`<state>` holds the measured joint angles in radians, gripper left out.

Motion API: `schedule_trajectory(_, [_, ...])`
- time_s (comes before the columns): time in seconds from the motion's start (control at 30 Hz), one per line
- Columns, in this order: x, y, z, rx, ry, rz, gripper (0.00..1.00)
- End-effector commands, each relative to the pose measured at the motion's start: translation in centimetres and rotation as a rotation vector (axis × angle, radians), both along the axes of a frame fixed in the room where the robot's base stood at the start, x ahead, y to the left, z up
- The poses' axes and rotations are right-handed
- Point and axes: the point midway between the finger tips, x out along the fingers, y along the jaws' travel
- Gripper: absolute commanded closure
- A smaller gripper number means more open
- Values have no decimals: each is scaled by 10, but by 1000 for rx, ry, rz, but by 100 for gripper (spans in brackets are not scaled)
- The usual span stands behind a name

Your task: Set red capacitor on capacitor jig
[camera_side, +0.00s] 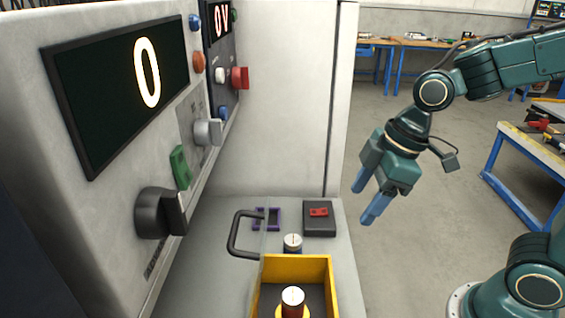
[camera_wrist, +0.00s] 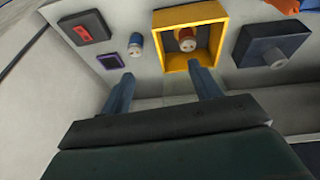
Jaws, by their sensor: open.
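The red capacitor (camera_side: 293,299) has a white top and stands upright inside the open yellow-walled box (camera_side: 331,285), with a yellow ring around its lower part. In the wrist view the red capacitor (camera_wrist: 186,38) shows inside the yellow box (camera_wrist: 222,40). That box may be the capacitor jig; I cannot tell for sure. My gripper (camera_side: 363,204) is open and empty, in the air to the right of the bench and above it, apart from everything. In the wrist view my gripper's (camera_wrist: 161,69) two fingers are spread, pointing towards the bench.
A second capacitor (camera_side: 292,243), blue-bodied with a white top, stands behind the box. A purple square frame (camera_side: 276,226) and a dark block with a red part (camera_side: 319,226) lie farther back. A clear panel with a black handle (camera_side: 234,234) rises at the box's left. The control panel (camera_side: 110,220) walls the left.

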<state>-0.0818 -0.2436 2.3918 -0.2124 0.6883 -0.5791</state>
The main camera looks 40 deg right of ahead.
Motion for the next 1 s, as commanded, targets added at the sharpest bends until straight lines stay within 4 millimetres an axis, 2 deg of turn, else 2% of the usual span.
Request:
schedule_trajectory(0.1, [-16,-15,17,8,-27,-150,37])
schedule_trajectory(0.3, [-44,-38,37,39,-65,-406,37])
schedule_trajectory(0.6, [-81,-63,54,112,-116,-722,37])
schedule_trajectory(0.77, [-90,-67,56,132,-125,-792,37])
schedule_trajectory(1.0, [-91,-68,56,135,-125,-804,37])
